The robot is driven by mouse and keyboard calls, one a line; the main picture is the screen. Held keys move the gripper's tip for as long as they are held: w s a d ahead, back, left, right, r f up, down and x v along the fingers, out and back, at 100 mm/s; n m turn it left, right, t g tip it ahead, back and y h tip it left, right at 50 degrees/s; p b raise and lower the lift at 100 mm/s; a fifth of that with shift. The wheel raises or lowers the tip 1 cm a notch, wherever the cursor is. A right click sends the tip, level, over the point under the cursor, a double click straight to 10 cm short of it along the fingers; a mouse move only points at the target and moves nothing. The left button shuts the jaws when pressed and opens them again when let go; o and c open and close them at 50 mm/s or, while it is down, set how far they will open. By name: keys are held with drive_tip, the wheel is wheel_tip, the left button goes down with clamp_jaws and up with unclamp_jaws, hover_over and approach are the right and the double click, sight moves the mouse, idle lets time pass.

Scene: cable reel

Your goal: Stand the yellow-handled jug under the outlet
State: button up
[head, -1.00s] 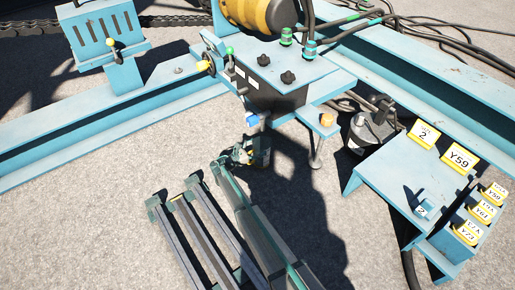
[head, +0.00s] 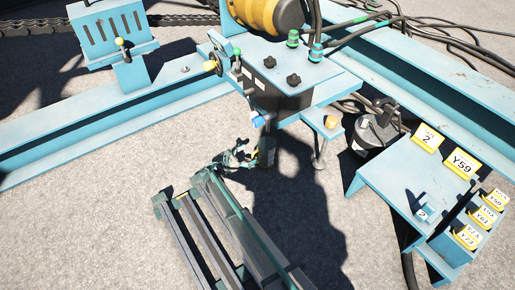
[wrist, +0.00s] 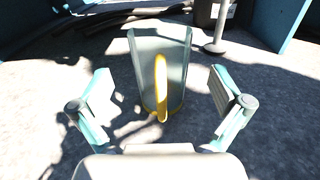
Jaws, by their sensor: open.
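The jug (wrist: 178,62) stands upright on the ground in the wrist view, a translucent grey body with a yellow handle (wrist: 160,88) facing me. It also shows in the head view (head: 267,151), small and dark, just below the blue-tipped fitting (head: 258,121) at the front of the teal bench; this may be the outlet. I cannot tell whether the jug is exactly under it. My gripper (head: 235,157) is open at the jug's left in the head view. In the wrist view its two fingers (wrist: 162,98) are spread wide on either side of the handle, touching nothing.
The teal bench (head: 325,90) carries black knobs and green hose fittings. A thin support leg (head: 320,150) stands right of the jug. A teal table (head: 390,170) with yellow number plates is at the right. Concrete ground (head: 100,220) is clear at the left.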

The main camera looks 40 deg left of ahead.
drive_tip(key=shift+p+v, duration=0.5)
drive_tip(key=shift+v, duration=1.6)
